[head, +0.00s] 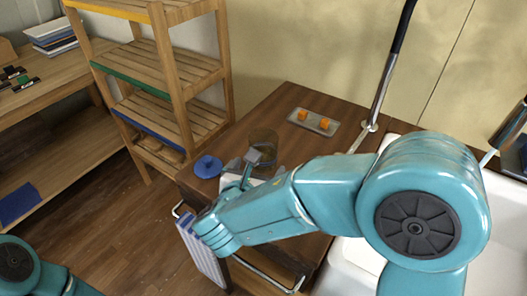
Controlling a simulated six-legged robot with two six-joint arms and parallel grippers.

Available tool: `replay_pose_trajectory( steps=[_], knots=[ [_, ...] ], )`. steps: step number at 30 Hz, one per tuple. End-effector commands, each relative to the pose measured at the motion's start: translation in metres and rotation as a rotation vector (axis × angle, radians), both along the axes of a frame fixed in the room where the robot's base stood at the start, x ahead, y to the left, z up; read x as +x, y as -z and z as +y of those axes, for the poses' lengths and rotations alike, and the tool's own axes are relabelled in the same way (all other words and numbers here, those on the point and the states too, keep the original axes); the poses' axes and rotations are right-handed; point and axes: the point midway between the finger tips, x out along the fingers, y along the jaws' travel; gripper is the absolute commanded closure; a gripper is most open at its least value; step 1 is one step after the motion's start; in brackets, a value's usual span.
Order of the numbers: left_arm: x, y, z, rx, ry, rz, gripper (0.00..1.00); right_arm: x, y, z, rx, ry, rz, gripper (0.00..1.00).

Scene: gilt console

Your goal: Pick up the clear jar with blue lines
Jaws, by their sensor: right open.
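A clear jar (264,138) stands near the left end of the dark wooden counter; blue lines on it are too small to make out. My right gripper (246,163) is open at the near side of the jar, with its grey fingers close to the jar's lower part. I cannot tell whether they touch it. My right arm crosses from the right and hides the counter in front of the jar. Of my left arm, only a part shows at the lower left corner; its gripper is out of view.
A blue lid-like disc (208,166) lies left of the jar at the counter's edge. A grey tray (325,130) with orange cubes sits behind to the right. A striped cloth (200,250) hangs at the front. A white sink and a wooden shelf (165,80) flank the counter (285,100).

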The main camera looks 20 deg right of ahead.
Motion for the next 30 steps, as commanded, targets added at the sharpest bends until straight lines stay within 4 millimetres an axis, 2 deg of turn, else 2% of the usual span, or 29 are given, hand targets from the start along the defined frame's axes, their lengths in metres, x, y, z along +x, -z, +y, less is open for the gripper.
replay_pose_trajectory(
  steps=[5, 13, 21, 22, 23, 28, 30],
  knots=[
    [0.0, -0.002, 0.0, 0.0, 0.0, 0.0, 0.57, 0.013, 0.005, -0.008, 0.0, 0.001, 0.003, 0.0],
    [0.0, -0.008, 0.0, 0.0, 0.0, 0.0, 0.57, 0.048, 0.018, -0.027, -0.001, 0.002, 0.002, 0.0],
    [0.0, -0.007, 0.0, 0.0, 0.0, 0.0, 0.57, 0.052, 0.02, -0.03, 0.0, 0.0, 0.001, 0.0],
    [0.0, -0.007, 0.0, 0.0, 0.0, 0.0, 0.57, 0.052, 0.02, -0.03, 0.0, 0.0, 0.001, 0.03],
    [0.0, -0.007, 0.0, 0.0, 0.0, 0.0, 0.57, 0.052, 0.02, -0.03, 0.0, 0.0, 0.001, 0.13],
    [0.0, -0.007, 0.0, 0.0, 0.0, 0.0, 0.57, 0.052, 0.02, -0.03, 0.0, 0.0, 0.001, 0.68],
    [0.0, -0.007, 0.0, 0.0, 0.0, 0.0, 0.57, 0.052, 0.019, -0.03, 0.0, 0.0, -0.001, 0.7]
  ],
)
